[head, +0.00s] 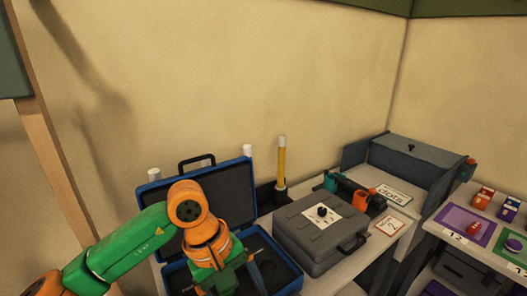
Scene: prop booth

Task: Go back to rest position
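My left arm, green and orange, comes in from the lower left of the head view. Its wrist bends down over the open blue case (152,192), which has a dark lining and a black handle. My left gripper (232,283) points down in front of the case, near the bottom edge of the picture. Its fingertips are not clear, so I cannot tell whether it is open or holds anything. The arm hides part of the case. My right gripper is not in view.
A closed grey case (320,249) with a white label stands right of the blue case. Behind are a yellow tube (282,165) and a teal-and-orange tool (345,188). A grey box (415,160) stands in the corner. A shelf with colored mats (460,221) is at right.

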